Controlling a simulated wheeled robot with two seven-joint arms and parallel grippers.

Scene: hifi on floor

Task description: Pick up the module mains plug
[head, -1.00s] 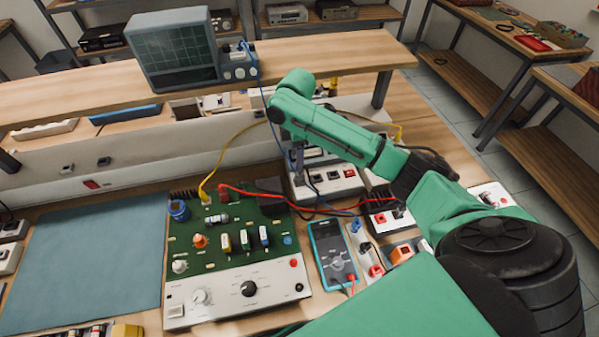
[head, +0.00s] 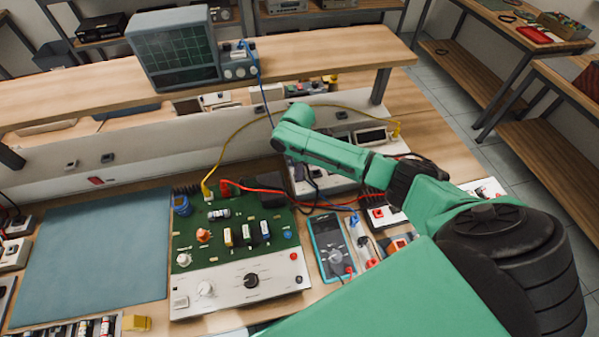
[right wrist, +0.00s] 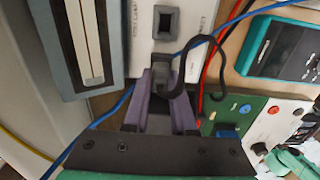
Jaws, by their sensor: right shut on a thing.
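The dark module mains plug (right wrist: 162,68) shows in the right wrist view, with a black cable looping off to its right. My right gripper (right wrist: 162,80) is shut on the plug between its grey-purple fingers. A dark square socket (right wrist: 166,22) in a white panel lies just beyond the plug. I cannot tell whether the plug is clear of the surface below it. In the head view my green right arm reaches over the bench and hides most of the gripper and the plug. My left gripper is not in view.
A green circuit board module (head: 235,235) and a blue multimeter (head: 331,248) stand in front of the arm. An oscilloscope (head: 175,50) stands on the shelf, with a blue lead hanging down. Yellow and red leads cross near the arm. The blue mat (head: 90,255) is clear.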

